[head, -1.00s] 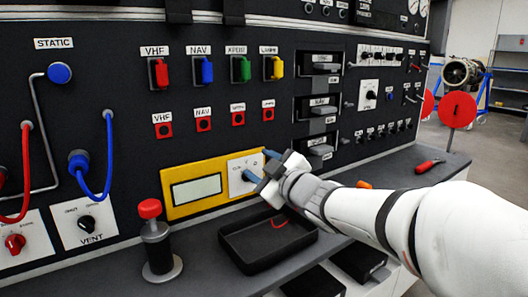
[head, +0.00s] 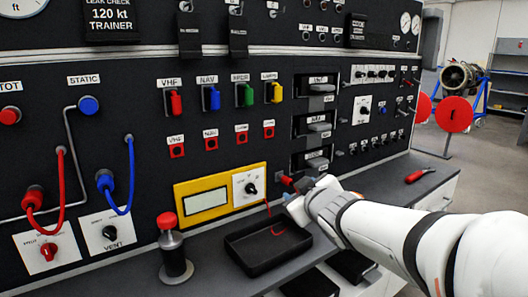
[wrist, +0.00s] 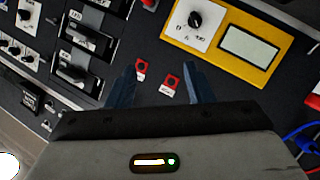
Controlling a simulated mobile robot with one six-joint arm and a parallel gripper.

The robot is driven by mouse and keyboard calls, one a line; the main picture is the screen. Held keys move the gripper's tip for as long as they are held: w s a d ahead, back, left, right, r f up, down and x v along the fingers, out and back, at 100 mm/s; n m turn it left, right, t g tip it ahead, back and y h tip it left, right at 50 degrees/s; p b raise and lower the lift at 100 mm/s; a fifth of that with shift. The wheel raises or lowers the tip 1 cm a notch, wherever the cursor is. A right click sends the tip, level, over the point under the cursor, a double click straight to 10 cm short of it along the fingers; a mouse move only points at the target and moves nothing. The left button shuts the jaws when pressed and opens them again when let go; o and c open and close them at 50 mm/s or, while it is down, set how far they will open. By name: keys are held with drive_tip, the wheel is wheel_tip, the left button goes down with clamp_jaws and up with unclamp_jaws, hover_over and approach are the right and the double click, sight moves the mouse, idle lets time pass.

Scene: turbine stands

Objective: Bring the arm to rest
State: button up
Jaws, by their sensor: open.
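In the head view my gripper (head: 297,200) is at the panel's lower edge, just right of the yellow-framed unit (head: 240,206) and above the black tray's right side. My arm reaches in from the lower right. The wrist view shows the gripper's two dark blue fingers (wrist: 158,68) wide apart with nothing held between them. Beyond them lie two small red square fittings on the black panel. A small red piece (head: 287,181) shows beside the gripper in the head view; I cannot tell whether they touch.
A black tray (head: 252,262) with a red cord stands on the grey bench below the gripper. A red-topped post (head: 172,245) stands to its left. A red-handled tool (head: 418,174) lies at the bench's right end.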

drive_tip(key=s+d+r+m+g+h+p, duration=0.2)
drive_tip(key=s+d+m+g+h+p, duration=0.25)
drive_tip(key=s+d+p, duration=0.4)
drive_tip(key=s+a+r+m+g+y+p, duration=0.1)
drive_tip(key=s+m+g+p, duration=0.3)
drive_tip(key=s, duration=1.1)
drive_tip(key=g+p, duration=0.3)
drive_tip(key=p, duration=0.2)
drive_tip(key=shift+a+r+p, duration=0.25)
drive_tip(key=shift+a+p, duration=0.1)
